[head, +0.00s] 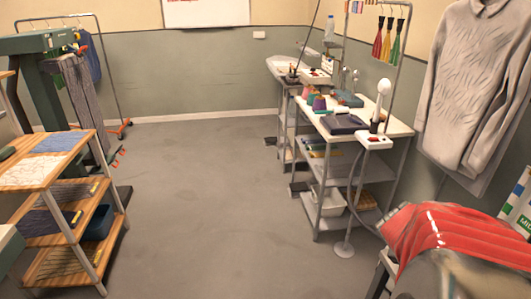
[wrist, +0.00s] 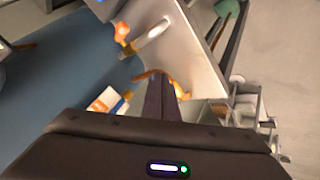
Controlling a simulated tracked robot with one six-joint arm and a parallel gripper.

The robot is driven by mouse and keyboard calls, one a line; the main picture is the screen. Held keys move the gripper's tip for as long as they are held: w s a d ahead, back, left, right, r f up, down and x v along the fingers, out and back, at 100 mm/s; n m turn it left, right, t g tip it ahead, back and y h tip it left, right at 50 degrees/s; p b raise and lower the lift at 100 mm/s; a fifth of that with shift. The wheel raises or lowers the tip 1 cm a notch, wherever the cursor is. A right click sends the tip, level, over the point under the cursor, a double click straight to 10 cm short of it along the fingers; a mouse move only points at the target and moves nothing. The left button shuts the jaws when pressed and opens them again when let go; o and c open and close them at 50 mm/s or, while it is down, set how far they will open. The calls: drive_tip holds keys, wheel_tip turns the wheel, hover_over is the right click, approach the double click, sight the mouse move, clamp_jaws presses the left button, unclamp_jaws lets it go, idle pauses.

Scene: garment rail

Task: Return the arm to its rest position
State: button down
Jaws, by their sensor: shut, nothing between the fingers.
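My gripper (wrist: 160,88) shows in the wrist view. Its two dark fingers are together at the middle of the picture, shut with nothing between them. The dark gripper body with a small lit panel spans the bottom of that view. Beyond the fingers are a pale flat surface (wrist: 190,50) and small orange and white items (wrist: 104,100), too blurred to name. No contact with them can be made out. Neither my arm nor my gripper can be made out in the head view.
A white-topped work trolley (head: 395,128) stands right of centre; a wooden shelf unit (head: 85,146) stands at left. A garment rail (head: 104,60) is behind it. A grey sweater (head: 475,90) hangs at right above a red striped cloth (head: 465,235). The middle floor is clear.

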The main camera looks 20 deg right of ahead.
drive_tip(key=w+a+r+n+t+y, duration=0.2)
drive_tip(key=w+a+n, duration=0.2)
drive_tip(key=a, duration=0.9)
drive_tip(key=w+a+r+n+t+y, duration=0.2)
drive_tip(key=w+a+r+n+y, duration=0.1)
drive_tip(key=a, duration=0.9)
drive_tip(key=w+a+r+n+t+y, duration=0.2)
drive_tip(key=w+a, duration=0.4)
drive_tip(key=a, duration=0.7)
drive_tip(key=r+n+t, duration=0.1)
drive_tip(key=n, duration=0.1)
drive_tip(key=shift+w+a+r+n+y, duration=0.2)
drive_tip(key=shift+w+a+n+y, duration=0.1)
drive_tip(key=shift+n+y, duration=0.1)
drive_tip(key=c, duration=2.4)
unclamp_jaws()
drive_tip(key=shift+c, duration=0.2)
